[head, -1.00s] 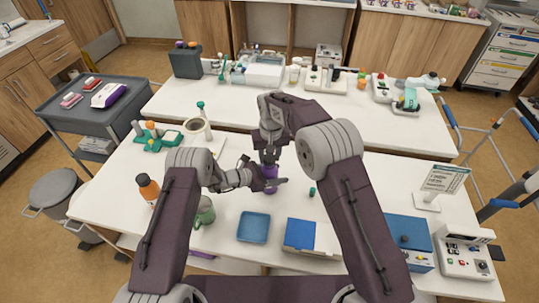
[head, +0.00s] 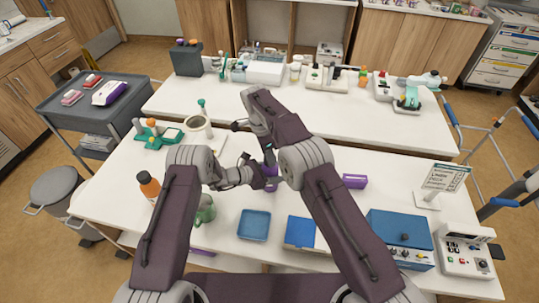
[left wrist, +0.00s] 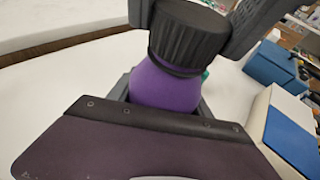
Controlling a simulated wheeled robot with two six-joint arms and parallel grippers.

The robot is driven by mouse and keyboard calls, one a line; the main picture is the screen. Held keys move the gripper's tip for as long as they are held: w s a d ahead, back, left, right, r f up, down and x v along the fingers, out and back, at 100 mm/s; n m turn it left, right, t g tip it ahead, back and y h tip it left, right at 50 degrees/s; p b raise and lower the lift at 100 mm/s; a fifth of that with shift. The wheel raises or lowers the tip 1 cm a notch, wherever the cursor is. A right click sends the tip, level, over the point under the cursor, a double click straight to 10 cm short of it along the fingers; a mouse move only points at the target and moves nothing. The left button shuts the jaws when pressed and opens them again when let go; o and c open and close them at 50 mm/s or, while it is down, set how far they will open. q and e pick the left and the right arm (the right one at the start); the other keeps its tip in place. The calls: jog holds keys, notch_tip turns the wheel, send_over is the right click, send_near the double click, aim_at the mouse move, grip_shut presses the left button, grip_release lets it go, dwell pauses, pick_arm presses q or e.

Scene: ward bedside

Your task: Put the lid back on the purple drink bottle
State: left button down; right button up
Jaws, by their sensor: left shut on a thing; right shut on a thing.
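The purple drink bottle (left wrist: 165,88) stands in my left gripper, which is shut on its body. In the head view the bottle (head: 271,184) is largely hidden by my grippers, with my left gripper (head: 262,180) at its side. The black ribbed lid (left wrist: 187,35) is on the top of the bottle, in line with its neck. I cannot tell whether it is fully seated. My right gripper (head: 268,155) comes from above and is shut on the lid, one finger on each side in the left wrist view.
An orange bottle (head: 149,187) and a green mug (head: 205,209) stand to the left. A blue tray (head: 254,225) and a blue-and-white box (head: 300,233) lie in front. A purple block (head: 355,181) lies to the right, near bare tabletop.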

aim_at(270, 173)
jog(key=m, duration=0.2)
jog(key=shift+s+m, duration=0.1)
jog(key=shift+m, duration=0.3)
jog(key=o, duration=1.9)
jog(key=shift+c, duration=0.2)
pick_arm(q)
jog(key=shift+c, duration=1.9)
grip_release()
pick_arm(e)
jog(key=shift+f+b, duration=0.7)
jog(key=shift+b, duration=0.05)
pick_arm(q)
jog(key=v, duration=0.9)
